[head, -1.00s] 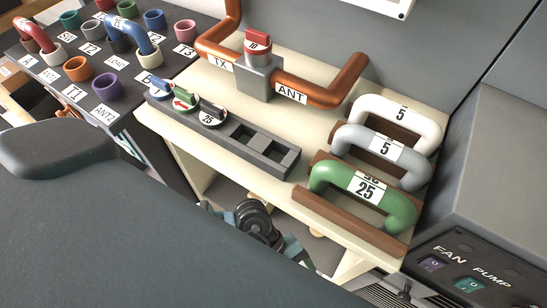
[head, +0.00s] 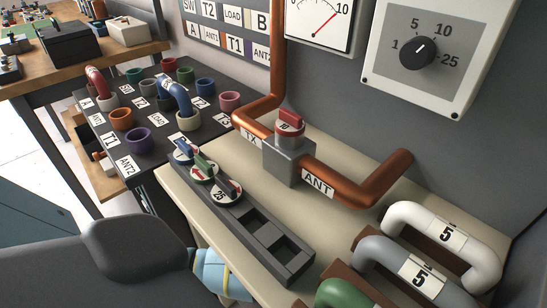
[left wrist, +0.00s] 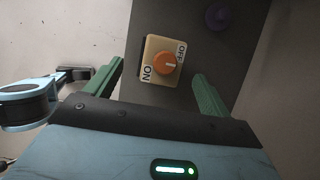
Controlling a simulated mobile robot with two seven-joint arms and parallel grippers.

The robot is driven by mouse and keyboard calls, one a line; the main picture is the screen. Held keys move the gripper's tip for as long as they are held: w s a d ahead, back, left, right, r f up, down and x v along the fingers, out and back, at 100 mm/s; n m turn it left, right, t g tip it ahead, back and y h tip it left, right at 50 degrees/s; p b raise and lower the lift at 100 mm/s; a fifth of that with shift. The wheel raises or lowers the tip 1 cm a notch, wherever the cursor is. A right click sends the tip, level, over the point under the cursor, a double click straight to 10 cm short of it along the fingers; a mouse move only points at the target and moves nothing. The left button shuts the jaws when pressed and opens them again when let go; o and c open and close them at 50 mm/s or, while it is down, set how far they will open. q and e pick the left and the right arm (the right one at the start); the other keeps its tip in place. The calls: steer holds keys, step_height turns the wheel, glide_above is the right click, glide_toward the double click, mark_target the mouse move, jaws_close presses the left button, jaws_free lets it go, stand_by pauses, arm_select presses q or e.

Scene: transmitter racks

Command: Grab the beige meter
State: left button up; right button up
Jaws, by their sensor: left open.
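A small beige box (head: 131,31) stands at the back of the wooden bench in the upper left of the head view. It may be the beige meter; its face is too small to read. No gripper is near it. My left gripper (left wrist: 158,70) shows in the left wrist view with its green fingers apart and nothing between them. Beyond the fingers is a beige switch plate (left wrist: 151,49) with an orange knob (left wrist: 166,64), marked ON and OFF. My right gripper is not in view.
A black box (head: 72,42) stands left of the beige box on the wooden bench (head: 82,75). A dial meter (head: 322,22) hangs on the wall.

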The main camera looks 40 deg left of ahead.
arm_select(q)
steer(key=shift+w+b+x, duration=0.1)
steer(key=shift+b+x, duration=0.2)
steer(key=shift+x, duration=1.35)
steer(key=shift+w+b+x, duration=0.15)
steer(key=shift+b+x, duration=0.15)
steer(key=shift+x, duration=1.3)
steer(key=shift+a+r, duration=0.1)
steer(key=c, duration=1.7)
steer(key=shift+r, duration=0.1)
steer(key=shift+r, duration=0.45)
steer(key=r, duration=0.1)
steer(key=s+r+p, duration=0.1)
steer(key=shift+r, duration=0.3)
steer(key=s+d, duration=0.1)
steer(key=s, duration=0.3)
steer(key=s+d+r, duration=0.1)
steer(key=s, duration=0.4)
steer(key=s+d, duration=0.1)
steer(key=s, duration=0.4)
steer(key=shift+s+d+r+p, duration=0.15)
steer(key=shift+s+d+p, duration=0.15)
steer(key=shift+d, duration=0.1)
